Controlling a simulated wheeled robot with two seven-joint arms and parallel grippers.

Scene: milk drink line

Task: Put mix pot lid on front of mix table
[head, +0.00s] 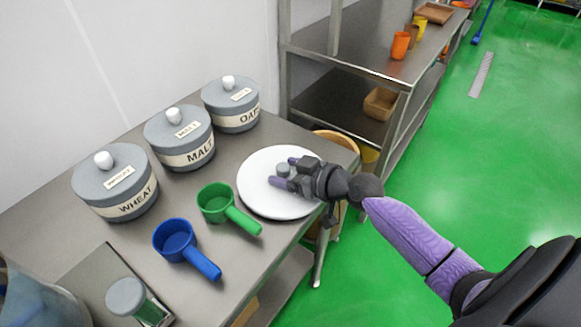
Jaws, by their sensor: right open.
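The mix pot lid (257,196) is a white round disc with a small grey knob (283,170). It appears to lie flat at the right end of the steel mix table (226,158), close to the edge. My right gripper (284,171) reaches in from the right over the lid. Its purple fingers are open, one on each side of the knob. I cannot tell if they touch it. My left gripper is not in view.
Lidded grey pots labelled WHEAT (115,187), MALT (180,142) and OAT (231,106) stand along the wall. A green scoop (216,203) and a blue scoop (176,241) lie left of the lid. A steel shelf (365,48) stands behind.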

